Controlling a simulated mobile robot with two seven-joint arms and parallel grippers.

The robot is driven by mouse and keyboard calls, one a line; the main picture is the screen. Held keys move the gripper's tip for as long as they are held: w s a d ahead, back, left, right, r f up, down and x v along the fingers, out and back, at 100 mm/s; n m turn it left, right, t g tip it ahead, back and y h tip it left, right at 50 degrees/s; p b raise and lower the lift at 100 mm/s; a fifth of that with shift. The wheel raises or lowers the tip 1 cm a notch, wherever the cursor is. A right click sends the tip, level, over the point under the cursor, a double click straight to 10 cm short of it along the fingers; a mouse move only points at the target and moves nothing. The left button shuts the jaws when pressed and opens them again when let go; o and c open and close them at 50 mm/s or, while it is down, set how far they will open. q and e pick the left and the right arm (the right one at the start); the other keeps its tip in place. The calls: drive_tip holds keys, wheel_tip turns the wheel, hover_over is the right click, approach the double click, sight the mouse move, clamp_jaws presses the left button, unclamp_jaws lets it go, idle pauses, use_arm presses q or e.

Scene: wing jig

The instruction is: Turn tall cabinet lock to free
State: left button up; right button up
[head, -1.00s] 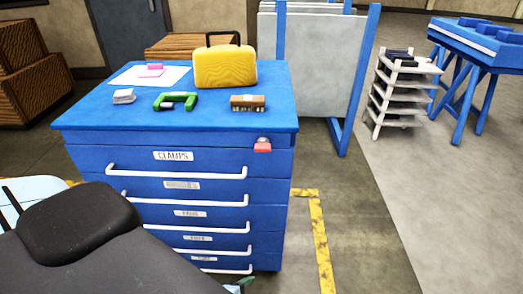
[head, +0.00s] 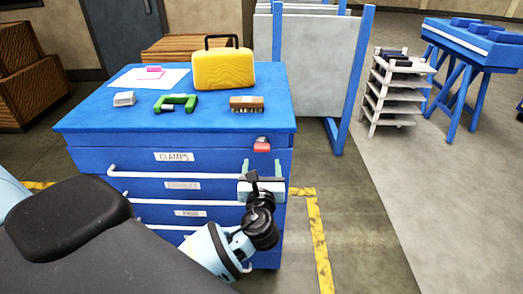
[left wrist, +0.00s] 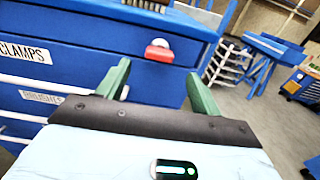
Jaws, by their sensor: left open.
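The tall blue cabinet (head: 110,146) stands ahead with labelled drawers and white bar handles. Its lock (head: 262,145), a red piece with a grey part above it, sits at the top right of the drawer front. The lock also shows in the left wrist view (left wrist: 159,51), beyond the fingertips. My left gripper (head: 262,165) is just below the lock, its green fingers pointing up towards it. In the left wrist view the two green fingers (left wrist: 158,78) are spread apart with nothing between them. My right gripper is not in view.
On the cabinet top are a yellow case (head: 223,70), a green clamp (head: 176,103), a brush (head: 247,103), a small white block (head: 124,99) and a paper sheet. A grey panel rack (head: 305,70) stands behind. Open floor lies to the right.

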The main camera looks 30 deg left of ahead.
sight(262, 150)
use_arm(q)
drive_tip(key=shift+x, duration=3.9)
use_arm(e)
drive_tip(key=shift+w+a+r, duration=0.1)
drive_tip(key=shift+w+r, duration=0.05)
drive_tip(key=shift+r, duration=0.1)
use_arm(q)
drive_tip(key=shift+d, duration=0.1)
drive_tip(key=shift+c, duration=0.4)
drive_tip(key=c, duration=0.9)
